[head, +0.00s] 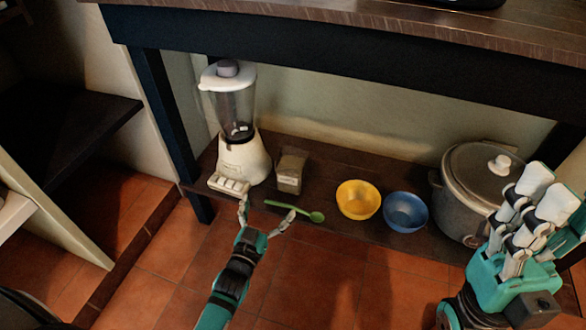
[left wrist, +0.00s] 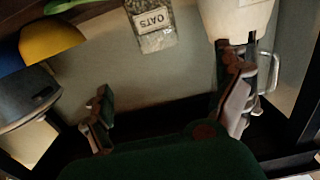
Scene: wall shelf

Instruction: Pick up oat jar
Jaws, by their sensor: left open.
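The oat jar (head: 290,172) is a small clear, squarish container with a pale lid, standing on the low shelf right of the blender. In the left wrist view the jar (left wrist: 153,30) shows at the top, its OATS label upside down. My left gripper (head: 266,210) is open and empty at the shelf's front edge, in front of the jar and apart from it. Its spread fingers also show in the left wrist view (left wrist: 166,106). My right gripper (head: 546,192) is at the right edge, in front of the pot; its jaw opening is unclear.
A blender (head: 243,160) stands close left of the jar. A green spoon (head: 295,209) lies between jar and left gripper. A yellow bowl (head: 358,199), a blue bowl (head: 405,211) and a lidded pot (head: 470,185) stand to the right. The dark tabletop (head: 350,42) overhangs the shelf.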

